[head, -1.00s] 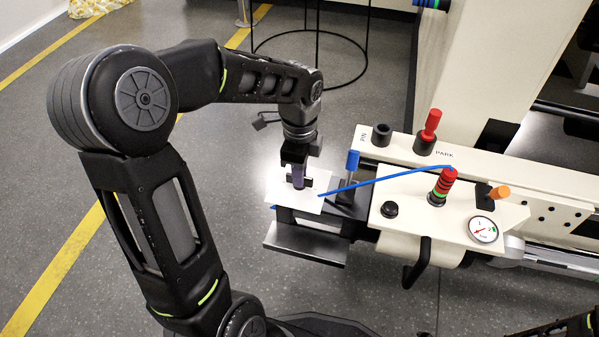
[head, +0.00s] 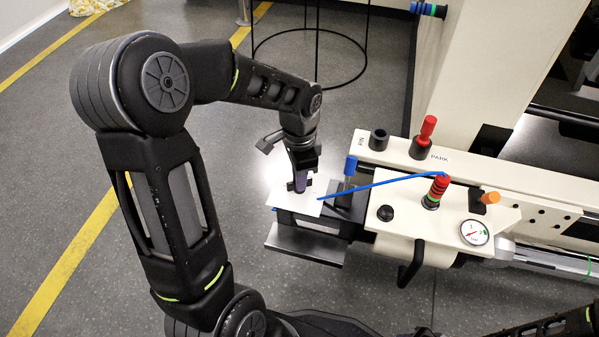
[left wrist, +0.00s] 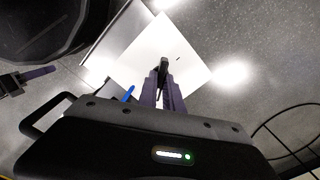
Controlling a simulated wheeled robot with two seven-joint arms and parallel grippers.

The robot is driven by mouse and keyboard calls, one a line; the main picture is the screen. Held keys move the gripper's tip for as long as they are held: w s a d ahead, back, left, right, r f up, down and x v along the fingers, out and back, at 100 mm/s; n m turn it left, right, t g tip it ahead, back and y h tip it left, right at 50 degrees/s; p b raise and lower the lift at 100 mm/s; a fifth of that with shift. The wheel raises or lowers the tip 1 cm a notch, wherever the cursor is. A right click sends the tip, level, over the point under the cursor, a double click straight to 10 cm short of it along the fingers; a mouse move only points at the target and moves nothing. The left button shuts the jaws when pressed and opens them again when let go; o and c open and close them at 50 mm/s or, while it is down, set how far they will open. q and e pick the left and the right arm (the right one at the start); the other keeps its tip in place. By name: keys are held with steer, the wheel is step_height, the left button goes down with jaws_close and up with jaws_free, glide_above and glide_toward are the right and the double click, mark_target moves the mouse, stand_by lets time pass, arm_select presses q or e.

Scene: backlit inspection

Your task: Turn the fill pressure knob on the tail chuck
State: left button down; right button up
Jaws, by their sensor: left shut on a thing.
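My left gripper (head: 299,186) points down at a white square plate (head: 284,199) at the left end of the cream machine. In the left wrist view its purple fingers (left wrist: 164,85) are shut on a small black knob (left wrist: 163,65) standing on the white plate (left wrist: 140,50). The fingers hide most of this knob. A round pressure gauge (head: 474,233) with a red needle sits on the cream panel, right of another black knob (head: 385,213). What looks like my right gripper (left wrist: 42,72) shows at the left of the wrist view; its opening is unclear.
A blue-topped post (head: 350,166), red handle (head: 427,128) and orange knob (head: 490,198) stand nearby. A grey ledge (head: 300,256) juts below the plate.

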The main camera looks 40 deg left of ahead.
arm_select(q)
steer(key=n+p, duration=0.2)
steer(key=n, duration=0.3)
steer(key=shift+r+n, duration=0.1)
steer(key=shift+n, duration=0.2)
steer(key=n+p, duration=0.1)
steer(key=n, duration=0.3)
steer(key=shift+p, duration=0.35)
steer(key=shift+n, duration=0.8)
steer(key=c, duration=1.5)
jaws_free()
